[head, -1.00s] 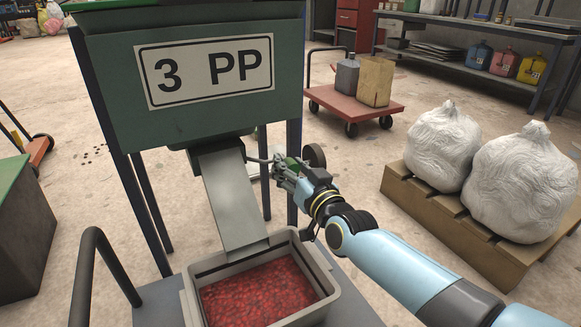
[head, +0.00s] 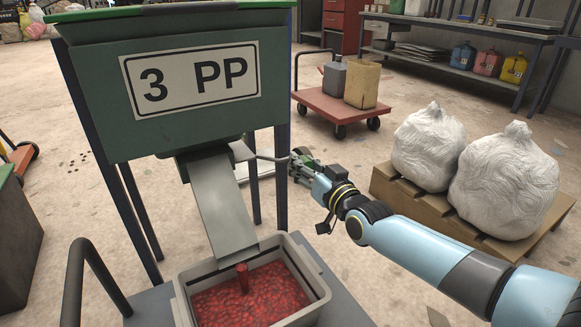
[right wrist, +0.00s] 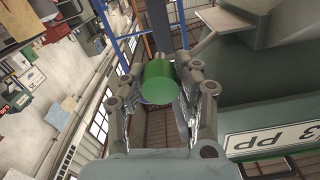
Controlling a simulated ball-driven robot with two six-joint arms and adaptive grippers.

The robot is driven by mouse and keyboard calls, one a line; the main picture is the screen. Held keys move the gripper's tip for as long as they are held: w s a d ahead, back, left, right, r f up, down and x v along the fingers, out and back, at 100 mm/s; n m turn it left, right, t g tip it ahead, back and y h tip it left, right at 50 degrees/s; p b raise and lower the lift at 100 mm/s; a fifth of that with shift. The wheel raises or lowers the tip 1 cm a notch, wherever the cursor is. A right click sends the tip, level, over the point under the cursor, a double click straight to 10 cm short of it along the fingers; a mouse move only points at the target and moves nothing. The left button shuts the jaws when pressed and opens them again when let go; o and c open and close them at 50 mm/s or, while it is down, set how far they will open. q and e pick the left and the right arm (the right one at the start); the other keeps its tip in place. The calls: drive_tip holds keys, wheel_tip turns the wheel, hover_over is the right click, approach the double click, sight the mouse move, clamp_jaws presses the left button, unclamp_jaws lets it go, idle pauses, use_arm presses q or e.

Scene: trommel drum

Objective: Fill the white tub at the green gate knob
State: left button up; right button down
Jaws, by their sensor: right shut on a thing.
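The white tub (head: 319,285), pale grey-white here, stands below the sloping metal chute (head: 222,205) of the green hopper (head: 110,95) marked 3 PP. Red pellets (head: 275,283) fill much of it, with bare wall above them. A short red column (head: 242,278) rises from the pellets just below the chute's lip. A grey gate plate (head: 241,151) sticks out to the right above the chute, with a thin rod towards my right gripper (head: 299,160). In the right wrist view, that gripper is shut on the green knob (right wrist: 159,82). My left gripper is out of view.
The tub rests on a grey cart (head: 345,300) with a dark handle (head: 88,260). White sacks (head: 428,145) lie on a pallet (head: 400,190) at right. A red trolley (head: 335,107) stands behind. Open floor lies between hopper and pallet.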

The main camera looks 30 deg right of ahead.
drive_tip(key=c, duration=0.9)
unclamp_jaws()
drive_tip(key=shift+c, duration=0.2)
drive_tip(key=s, duration=1.2)
drive_tip(key=shift+a, duration=0.35)
